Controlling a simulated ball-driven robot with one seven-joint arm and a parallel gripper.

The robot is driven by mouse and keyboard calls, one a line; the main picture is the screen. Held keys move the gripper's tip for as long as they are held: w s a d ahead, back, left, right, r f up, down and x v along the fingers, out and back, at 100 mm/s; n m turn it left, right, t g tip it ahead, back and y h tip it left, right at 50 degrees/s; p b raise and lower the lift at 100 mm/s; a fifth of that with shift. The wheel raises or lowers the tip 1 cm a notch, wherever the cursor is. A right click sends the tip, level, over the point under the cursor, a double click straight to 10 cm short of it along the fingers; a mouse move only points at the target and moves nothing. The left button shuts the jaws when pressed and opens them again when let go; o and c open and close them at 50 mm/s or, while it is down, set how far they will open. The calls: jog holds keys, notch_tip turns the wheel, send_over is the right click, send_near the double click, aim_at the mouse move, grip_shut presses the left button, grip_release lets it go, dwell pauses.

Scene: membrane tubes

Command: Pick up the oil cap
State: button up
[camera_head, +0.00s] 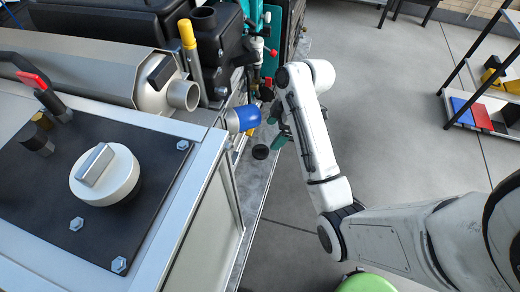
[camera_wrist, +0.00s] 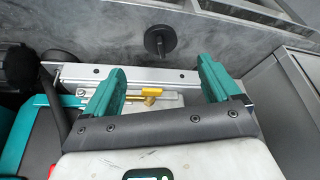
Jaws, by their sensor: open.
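A small black round cap, which looks like the oil cap (camera_head: 261,152), sits low beside the machine's side in the head view. In the wrist view the black cap (camera_wrist: 160,40) shows as a disc with a short stem against a grey streaked surface. My gripper (camera_head: 276,127) is open, its teal fingers close to the cap in the head view. In the wrist view my gripper (camera_wrist: 161,75) has its two fingers spread wide, with the cap beyond the tips and roughly between them. Nothing is held. Whether the cap is seated in an opening cannot be told.
A blue cylinder (camera_head: 243,118) juts from the machine near my gripper. A white round lid (camera_head: 105,175) sits on a black plate at left. In the wrist view a metal rail (camera_wrist: 150,74) and brass fitting (camera_wrist: 150,96) lie near the fingers. Open floor (camera_head: 400,100) is at right.

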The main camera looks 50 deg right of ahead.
aim_at(264, 147)
jog(key=x, duration=0.4)
jog(key=shift+p+x, duration=0.45)
jog(key=shift+x, duration=2)
jog(key=shift+s, duration=0.1)
jog(key=c, duration=1.1)
jog(key=shift+c, duration=0.2)
